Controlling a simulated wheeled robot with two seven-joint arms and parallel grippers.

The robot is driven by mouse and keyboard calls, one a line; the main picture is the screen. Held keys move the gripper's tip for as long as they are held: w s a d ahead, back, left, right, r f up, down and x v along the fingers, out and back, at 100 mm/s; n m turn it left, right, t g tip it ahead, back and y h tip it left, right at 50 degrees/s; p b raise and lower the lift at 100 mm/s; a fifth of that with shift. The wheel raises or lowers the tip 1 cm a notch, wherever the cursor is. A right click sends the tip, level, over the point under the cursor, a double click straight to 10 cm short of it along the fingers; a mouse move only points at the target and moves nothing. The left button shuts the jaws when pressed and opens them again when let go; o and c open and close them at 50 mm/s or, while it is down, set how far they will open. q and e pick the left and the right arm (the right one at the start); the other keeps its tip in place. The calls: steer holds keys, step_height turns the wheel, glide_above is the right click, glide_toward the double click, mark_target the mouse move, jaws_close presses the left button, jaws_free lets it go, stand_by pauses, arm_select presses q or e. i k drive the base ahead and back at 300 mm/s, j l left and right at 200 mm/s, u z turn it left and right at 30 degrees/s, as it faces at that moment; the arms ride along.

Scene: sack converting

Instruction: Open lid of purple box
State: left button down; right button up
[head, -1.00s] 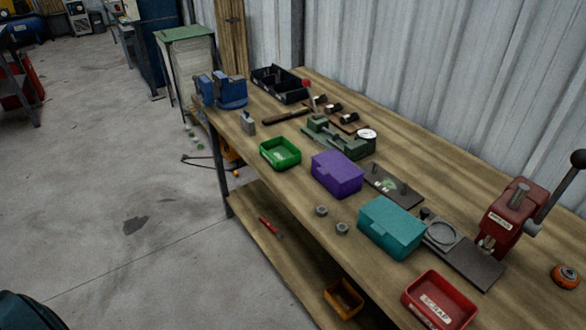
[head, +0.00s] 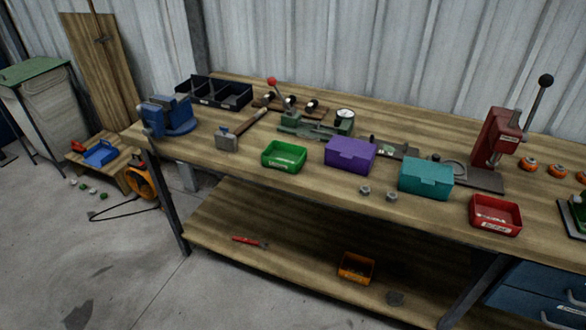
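The purple box (head: 350,156) stands on the wooden workbench (head: 240,172), between a green tray and a teal box. Its lid looks closed, and a small tab shows at its front edge. Neither of my grippers is in the head view, and nothing touches the box.
A green tray (head: 284,156) stands left of the purple box, a teal box (head: 426,180) right of it. Two grey nuts (head: 378,193) lie in front. A red tray (head: 495,215) and red press (head: 497,138) stand further right. Open floor (head: 130,280) lies before the bench.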

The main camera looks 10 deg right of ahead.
mark_target(349, 148)
steer(key=j, duration=0.7)
steer(key=k+j, duration=0.1)
steer(key=j, duration=0.65)
